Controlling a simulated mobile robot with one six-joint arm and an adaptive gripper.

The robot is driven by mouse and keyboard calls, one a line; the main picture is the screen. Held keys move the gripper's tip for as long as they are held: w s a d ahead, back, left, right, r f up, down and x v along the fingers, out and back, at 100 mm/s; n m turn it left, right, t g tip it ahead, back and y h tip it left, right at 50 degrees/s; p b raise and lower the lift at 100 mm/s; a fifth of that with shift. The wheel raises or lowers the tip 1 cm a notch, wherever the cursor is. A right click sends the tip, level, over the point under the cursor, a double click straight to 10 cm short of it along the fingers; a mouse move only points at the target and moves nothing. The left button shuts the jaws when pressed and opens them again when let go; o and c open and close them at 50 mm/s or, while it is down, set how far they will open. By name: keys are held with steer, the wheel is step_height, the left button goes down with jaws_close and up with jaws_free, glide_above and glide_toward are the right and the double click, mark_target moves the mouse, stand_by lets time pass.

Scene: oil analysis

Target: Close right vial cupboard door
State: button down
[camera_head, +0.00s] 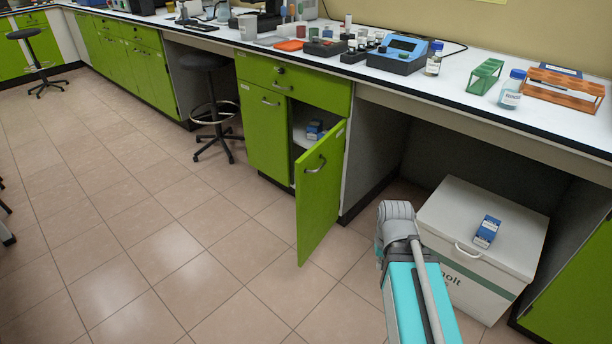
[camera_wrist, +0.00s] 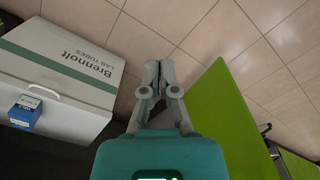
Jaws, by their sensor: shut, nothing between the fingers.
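The right vial cupboard door (camera_head: 322,200) is green and stands swung well out from the cupboard, with a metal handle (camera_head: 316,164) near its top. The cupboard's left door (camera_head: 264,130) is shut. The right door also shows in the wrist view as a green panel (camera_wrist: 225,110) right of my gripper (camera_wrist: 159,68). My gripper's fingers are together and empty, apart from the panel in the picture. In the head view my arm is in front and to the right of the door; the fingertips cannot be made out there.
A white lab tubes box (camera_head: 484,215) with a blue carton (camera_head: 487,231) on it stands right of my arm, under the worktop (camera_head: 460,102). A small blue pack (camera_head: 314,130) is inside the cupboard. A stool (camera_head: 207,62) stands farther left. The floor (camera_head: 190,260) left of the door is clear.

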mark_target(302, 173)
steer(key=w+a+m+t+y+b, duration=0.25)
steer(key=w+a+y+b, duration=0.25)
steer(key=w+a+y, duration=0.45)
steer(key=w+r+m+t+y+b, duration=0.3)
steer(key=w+r+t+y, duration=0.3)
steer(key=w+r, duration=0.3)
steer(key=shift+w+d+b, duration=0.15)
steer(key=shift+w+b, duration=0.5)
steer(key=shift+b, duration=0.2)
steer(key=x, duration=1.2)
steer(key=shift+w+a+r, duration=0.15)
steer(key=shift+w+a, duration=0.05)
steer(key=shift+a, duration=0.15)
steer(key=shift+w+a, duration=0.25)
steer(key=shift+a, duration=0.3)
